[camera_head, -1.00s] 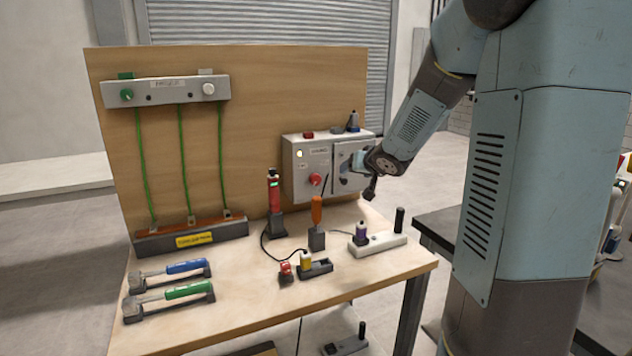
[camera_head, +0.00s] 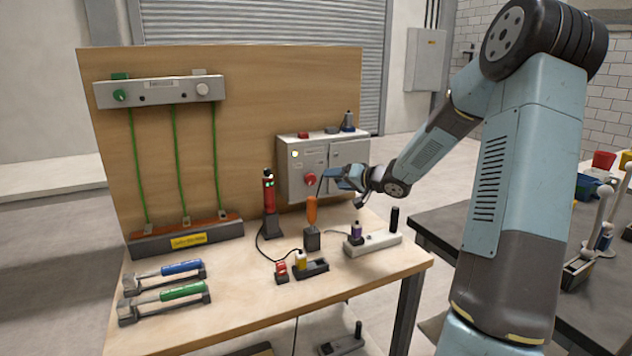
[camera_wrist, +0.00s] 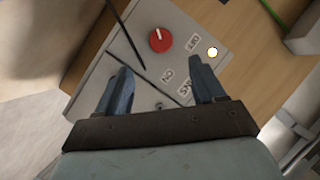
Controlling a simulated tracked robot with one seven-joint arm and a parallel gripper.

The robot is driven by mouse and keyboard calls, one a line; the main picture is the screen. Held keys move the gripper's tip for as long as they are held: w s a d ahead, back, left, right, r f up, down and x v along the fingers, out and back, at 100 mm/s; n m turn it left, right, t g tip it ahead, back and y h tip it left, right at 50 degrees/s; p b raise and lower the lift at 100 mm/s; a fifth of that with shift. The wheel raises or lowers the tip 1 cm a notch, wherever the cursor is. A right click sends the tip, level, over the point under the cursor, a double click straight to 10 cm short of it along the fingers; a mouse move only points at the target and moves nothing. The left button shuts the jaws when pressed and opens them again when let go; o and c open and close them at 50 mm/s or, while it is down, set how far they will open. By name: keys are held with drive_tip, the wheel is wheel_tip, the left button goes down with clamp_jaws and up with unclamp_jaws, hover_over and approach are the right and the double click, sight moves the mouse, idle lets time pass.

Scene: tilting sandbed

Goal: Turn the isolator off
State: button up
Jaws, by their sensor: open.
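The isolator is a grey box (camera_head: 293,178) mounted low at the right of the wooden board. Its red rotary knob (camera_head: 309,179) is on the front, and shows in the wrist view (camera_wrist: 160,41) with a white mark toward its upper edge. The OFF label (camera_wrist: 193,43) and ON label (camera_wrist: 167,75) are beside the knob. A pale lamp (camera_wrist: 212,52) is lit. My gripper (camera_head: 332,178) is at the box front, just right of the knob. In the wrist view the blue fingers (camera_wrist: 160,66) are apart and empty, with the knob beyond the tips.
A thin dark rod or cable (camera_wrist: 124,35) crosses the box face near the left finger. On the bench below stand an orange-handled tool (camera_head: 311,212), a red device (camera_head: 269,190) and a grey block with a purple piece (camera_head: 373,243). Small items sit on the box top.

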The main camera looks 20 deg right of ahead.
sight(313, 180)
drive_tip(key=x, duration=1)
drive_tip(key=shift+s, duration=0.1)
drive_tip(key=c, duration=1.1)
